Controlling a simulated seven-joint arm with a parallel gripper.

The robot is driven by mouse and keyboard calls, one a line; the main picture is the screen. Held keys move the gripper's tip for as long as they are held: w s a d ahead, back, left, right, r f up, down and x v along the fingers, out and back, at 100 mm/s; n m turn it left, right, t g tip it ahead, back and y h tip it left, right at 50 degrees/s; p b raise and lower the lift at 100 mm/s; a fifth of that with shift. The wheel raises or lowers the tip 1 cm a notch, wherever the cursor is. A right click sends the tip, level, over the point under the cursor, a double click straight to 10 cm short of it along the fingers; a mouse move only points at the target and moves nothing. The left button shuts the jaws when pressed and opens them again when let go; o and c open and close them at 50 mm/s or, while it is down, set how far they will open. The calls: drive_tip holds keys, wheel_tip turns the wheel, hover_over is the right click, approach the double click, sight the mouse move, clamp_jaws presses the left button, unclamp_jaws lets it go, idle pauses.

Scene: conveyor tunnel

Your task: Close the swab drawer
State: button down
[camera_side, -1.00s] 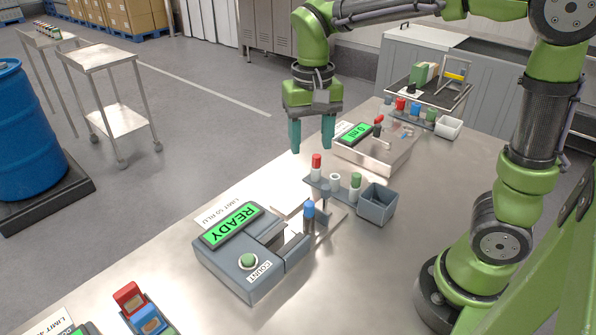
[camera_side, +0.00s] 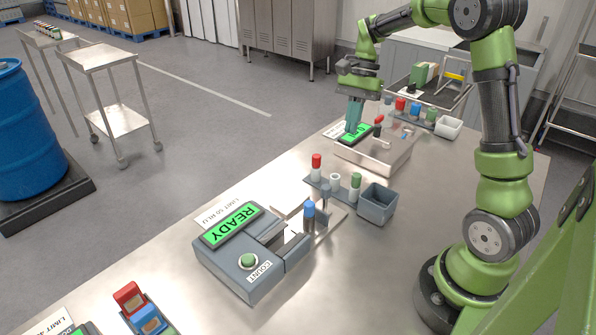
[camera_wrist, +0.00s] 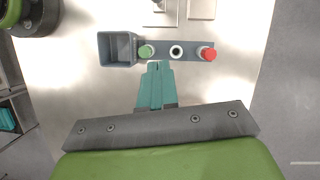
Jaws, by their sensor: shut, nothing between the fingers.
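The grey counter unit (camera_side: 238,262), with a green READY display and a COUNT button, stands on the near part of the metal bench. Its right-hand part (camera_side: 292,248) appears to be the swab drawer; how far it is open is unclear. A blue-capped tube (camera_side: 309,212) stands upright by that end. My gripper (camera_side: 354,130) is shut and empty, fingers downward, apart from the unit. In the side view it overlaps the far device's green display; its height is unclear. In the wrist view my gripper (camera_wrist: 155,64) has its teal fingers together, their tips below the rack in the picture.
The bin also shows in the wrist view (camera_wrist: 103,48). A far metal device (camera_side: 385,153) and a white bin (camera_side: 448,127) are behind. The bench's front middle is clear.

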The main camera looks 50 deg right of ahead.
sight(307, 202)
drive_tip(key=s+a+f, duration=0.1)
drive_tip(key=a+f, duration=0.7)
drive_tip(key=shift+a+f+y, duration=0.25)
drive_tip(key=shift+f+y, duration=0.05)
drive_tip(key=shift+f, duration=0.05)
drive_tip(key=shift+s, duration=0.1)
drive_tip(key=a, duration=0.9)
drive_tip(key=shift+a, duration=0.2)
